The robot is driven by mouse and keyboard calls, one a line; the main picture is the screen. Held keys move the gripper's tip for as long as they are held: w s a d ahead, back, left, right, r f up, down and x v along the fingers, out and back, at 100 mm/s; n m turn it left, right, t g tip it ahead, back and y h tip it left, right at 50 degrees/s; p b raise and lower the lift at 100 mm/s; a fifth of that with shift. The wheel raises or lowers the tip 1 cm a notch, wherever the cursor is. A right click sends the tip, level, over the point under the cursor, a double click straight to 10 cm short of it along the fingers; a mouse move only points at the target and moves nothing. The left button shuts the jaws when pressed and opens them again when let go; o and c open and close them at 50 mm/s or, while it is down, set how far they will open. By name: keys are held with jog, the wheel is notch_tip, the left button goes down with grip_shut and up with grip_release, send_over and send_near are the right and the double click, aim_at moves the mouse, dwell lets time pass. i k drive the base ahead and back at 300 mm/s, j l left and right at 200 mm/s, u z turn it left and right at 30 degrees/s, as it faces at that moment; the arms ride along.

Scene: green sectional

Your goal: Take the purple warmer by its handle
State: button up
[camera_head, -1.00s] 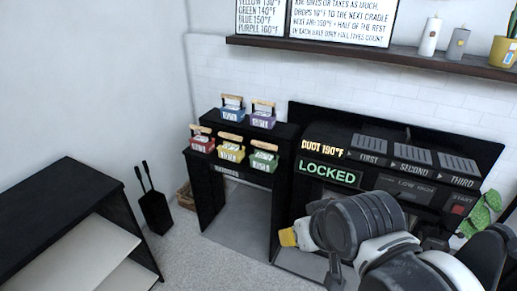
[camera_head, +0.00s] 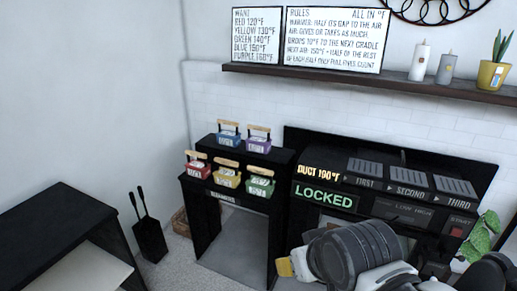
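The purple warmer (camera_head: 258,145) is a small box with a wooden handle (camera_head: 259,128) standing up above it. It sits on the upper step of the black stand (camera_head: 222,196), at the right of the blue warmer (camera_head: 228,140). The red (camera_head: 197,171), yellow (camera_head: 227,177) and green (camera_head: 259,187) warmers sit on the lower step in front. My arm shows at the bottom right, well below and right of the purple warmer and apart from it. My gripper (camera_head: 285,267) shows only in part, with a yellow piece at its left end; its fingers cannot be made out.
The black console (camera_head: 386,197) reads "DUCT 190°F" and "LOCKED", with slots marked FIRST, SECOND and THIRD. Signs (camera_head: 333,41), candles and a potted plant stand on the shelf (camera_head: 360,82) above. A black bench (camera_head: 62,235) and a tool holder (camera_head: 150,238) are at left.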

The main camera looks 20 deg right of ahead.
aim_at(254, 143)
jog(key=i+j+z, duration=0.2)
jog(key=i+j, duration=0.25)
jog(key=i, duration=0.3)
jog(key=i+j+z, duration=0.25)
jog(key=i+j, duration=0.3)
jog(key=i+j+z, duration=0.2)
jog(key=i+j, duration=0.5)
jog(key=i+j+z, duration=0.25)
jog(key=i+j, duration=0.4)
jog(key=j, duration=0.15)
